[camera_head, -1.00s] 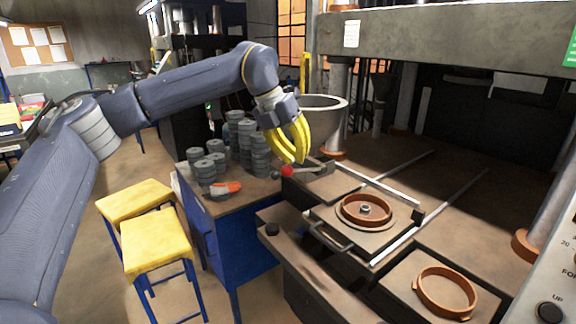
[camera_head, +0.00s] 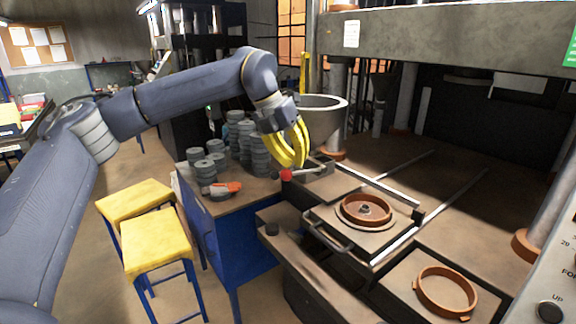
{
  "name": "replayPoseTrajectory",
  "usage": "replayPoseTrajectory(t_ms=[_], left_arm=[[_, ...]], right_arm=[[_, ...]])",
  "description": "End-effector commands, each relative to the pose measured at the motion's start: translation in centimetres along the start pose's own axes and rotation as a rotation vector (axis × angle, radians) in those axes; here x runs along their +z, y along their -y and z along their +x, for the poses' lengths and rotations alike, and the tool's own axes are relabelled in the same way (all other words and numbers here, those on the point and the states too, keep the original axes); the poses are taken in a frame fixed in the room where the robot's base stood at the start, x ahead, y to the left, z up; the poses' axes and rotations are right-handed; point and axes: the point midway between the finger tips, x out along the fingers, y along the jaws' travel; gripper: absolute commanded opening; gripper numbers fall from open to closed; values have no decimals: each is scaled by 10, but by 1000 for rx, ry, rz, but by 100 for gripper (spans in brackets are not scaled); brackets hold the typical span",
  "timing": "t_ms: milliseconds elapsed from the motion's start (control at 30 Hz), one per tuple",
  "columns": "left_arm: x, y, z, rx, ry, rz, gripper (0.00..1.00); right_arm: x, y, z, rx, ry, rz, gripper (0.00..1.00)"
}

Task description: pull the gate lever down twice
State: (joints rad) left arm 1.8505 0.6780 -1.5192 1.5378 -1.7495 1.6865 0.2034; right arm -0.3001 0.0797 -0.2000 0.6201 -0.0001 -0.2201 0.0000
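The gate lever is a thin bar with a red knob (camera_head: 286,175) at its end, beside the press table below a grey hopper (camera_head: 325,118). My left gripper (camera_head: 290,165) has yellow fingers pointing down, with their tips just above the red knob. The fingertips look close together, but I cannot tell whether they touch each other or the knob. My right gripper is not in view.
Stacks of grey discs (camera_head: 240,140) and an orange-handled tool (camera_head: 222,188) lie on the blue bench left of the lever. A sliding plate with an orange ring mould (camera_head: 366,210) and a second ring (camera_head: 445,291) lie to the right. Yellow stools (camera_head: 158,240) stand at left.

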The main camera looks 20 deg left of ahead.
Motion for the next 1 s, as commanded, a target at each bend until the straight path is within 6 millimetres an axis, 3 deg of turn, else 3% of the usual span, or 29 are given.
replayPoseTrajectory(t_ms=[1000], left_arm=[[-5, -4, 8, 0, 0, 0, 0]], right_arm=[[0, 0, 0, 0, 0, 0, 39]])
